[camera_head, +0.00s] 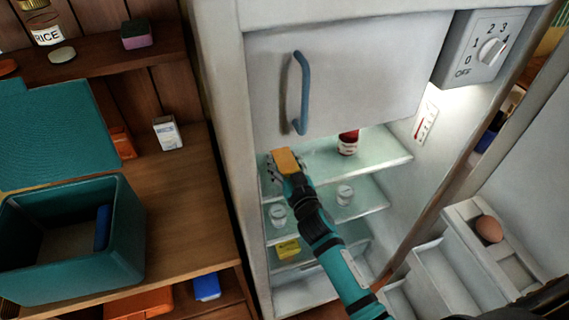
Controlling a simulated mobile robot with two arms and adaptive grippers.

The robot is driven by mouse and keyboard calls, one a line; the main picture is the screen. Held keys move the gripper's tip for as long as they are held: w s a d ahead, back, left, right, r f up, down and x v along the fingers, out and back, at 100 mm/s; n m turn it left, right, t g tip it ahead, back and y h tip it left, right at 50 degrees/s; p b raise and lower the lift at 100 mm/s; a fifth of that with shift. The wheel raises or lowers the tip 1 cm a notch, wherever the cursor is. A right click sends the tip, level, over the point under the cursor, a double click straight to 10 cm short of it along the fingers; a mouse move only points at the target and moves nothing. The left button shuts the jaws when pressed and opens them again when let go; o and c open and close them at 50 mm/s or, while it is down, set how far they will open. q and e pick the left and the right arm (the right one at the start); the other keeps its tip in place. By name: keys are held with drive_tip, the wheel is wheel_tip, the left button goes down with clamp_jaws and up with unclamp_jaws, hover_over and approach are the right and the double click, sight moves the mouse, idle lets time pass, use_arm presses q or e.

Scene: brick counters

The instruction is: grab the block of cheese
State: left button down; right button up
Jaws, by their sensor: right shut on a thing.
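The block of cheese (287,159) is a yellow-orange block at the front left of the upper glass shelf in the open fridge. My right gripper (282,172) reaches in from the lower right on a teal and black arm and is shut on it. The fingers hide part of the block, and I cannot tell whether it touches the shelf. My left gripper is not in view.
A red jar (348,142) stands right of the cheese on the upper shelf (385,158). Small jars (345,194) and a yellow item (288,249) sit lower. The freezer flap (345,75) is above; the open door holds an egg (489,229). A teal bin (75,240) stands left.

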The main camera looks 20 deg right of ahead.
drive_tip(key=shift+c, duration=1)
